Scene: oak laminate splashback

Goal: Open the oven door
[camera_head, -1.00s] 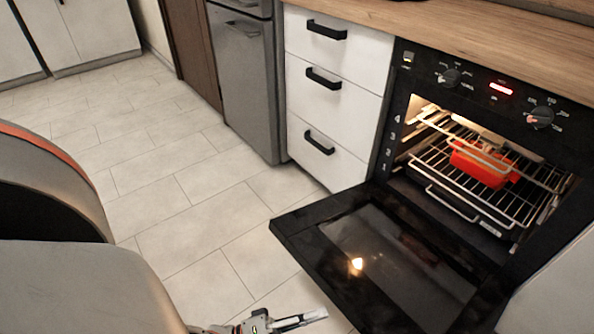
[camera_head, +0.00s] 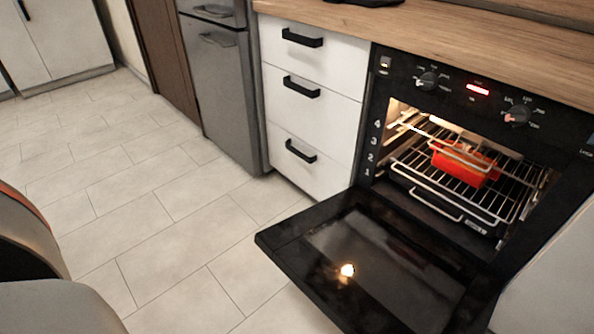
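The oven door (camera_head: 330,262) is folded down and lies about flat in front of the oven, its dark glass facing up with a bright reflection. The oven (camera_head: 470,110) is black, with its cavity lit and open. A wire rack (camera_head: 412,165) inside holds a red dish (camera_head: 465,163). A dark tray with a metal handle (camera_head: 436,204) sits below the rack. Part of my own arm shows at the lower left edge, away from the door. Neither of my grippers is in view.
White drawers (camera_head: 312,120) with black handles and a grey fridge-like cabinet (camera_head: 222,90) stand left of the oven. A wooden worktop (camera_head: 440,30) runs above. The tiled floor (camera_head: 130,200) left of the door is clear.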

